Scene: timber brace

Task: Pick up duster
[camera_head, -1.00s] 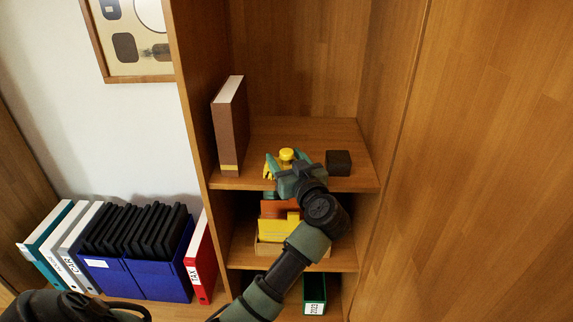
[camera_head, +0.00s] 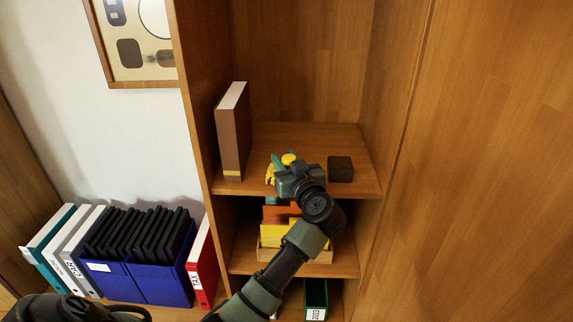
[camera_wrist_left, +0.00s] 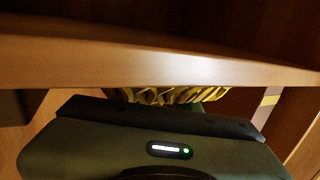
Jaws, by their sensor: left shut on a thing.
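The duster shows as a yellow knob (camera_head: 289,159) with yellow frills at its left, on the upper cabinet shelf. In the left wrist view, its ruffled yellow part (camera_wrist_left: 165,95) shows between the gripper body and a wooden edge. My left gripper (camera_head: 283,164) reaches over the shelf's front edge and is shut on the duster. The gripper body hides much of the duster, and I cannot tell whether it touches the shelf. My right gripper is not in view.
On the upper shelf (camera_head: 313,138), a brown book (camera_head: 231,135) stands at the left and a dark block (camera_head: 340,169) sits close right of my gripper. A box with yellow and orange folders (camera_head: 272,235) is below. Binders and a blue file box (camera_head: 155,282) stand lower left.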

